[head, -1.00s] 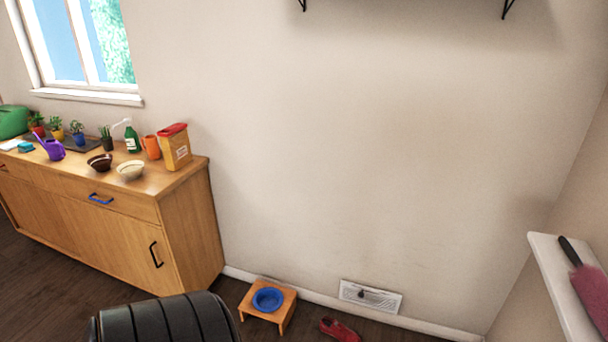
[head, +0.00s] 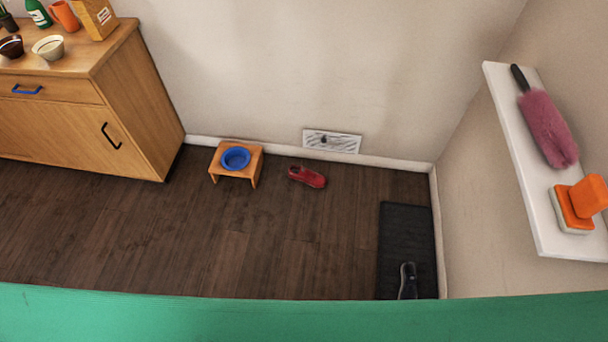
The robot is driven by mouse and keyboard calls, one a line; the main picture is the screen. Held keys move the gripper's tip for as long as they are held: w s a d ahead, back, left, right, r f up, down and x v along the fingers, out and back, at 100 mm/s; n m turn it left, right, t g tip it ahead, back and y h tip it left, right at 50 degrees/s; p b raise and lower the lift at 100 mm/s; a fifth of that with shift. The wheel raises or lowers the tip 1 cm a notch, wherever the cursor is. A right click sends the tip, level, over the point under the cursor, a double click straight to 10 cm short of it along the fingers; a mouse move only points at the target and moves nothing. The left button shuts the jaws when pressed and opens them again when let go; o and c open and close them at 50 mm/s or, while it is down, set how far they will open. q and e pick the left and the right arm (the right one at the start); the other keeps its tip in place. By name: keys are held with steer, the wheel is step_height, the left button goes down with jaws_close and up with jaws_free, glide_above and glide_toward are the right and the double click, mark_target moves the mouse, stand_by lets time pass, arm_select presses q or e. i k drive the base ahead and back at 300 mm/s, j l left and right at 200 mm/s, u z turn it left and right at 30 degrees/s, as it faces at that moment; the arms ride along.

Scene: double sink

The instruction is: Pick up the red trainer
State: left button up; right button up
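The red trainer (head: 307,177) lies on the dark wooden floor in the head view, near the back wall and below a white wall vent. It is to the right of a small wooden stand. Nothing covers it. Neither of my grippers shows in the head view, so I cannot see how far they are from the trainer.
A wooden stand (head: 254,163) with a blue bowl (head: 236,158) is left of the trainer. A dark mat (head: 404,228) bears a dark shoe (head: 408,281). A wooden cabinet (head: 140,110) stands left, a white shelf (head: 520,150) right. A green surface (head: 300,318) crosses the near edge. Mid-floor is clear.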

mark_target(310, 177)
steer(key=z, duration=0.75)
steer(key=i+j+z, duration=0.2)
steer(key=j+z, duration=0.25)
steer(key=i+j+z, duration=0.1)
steer(key=j+z, duration=0.2)
steer(key=z, duration=0.15)
steer(key=j+z, duration=0.9)
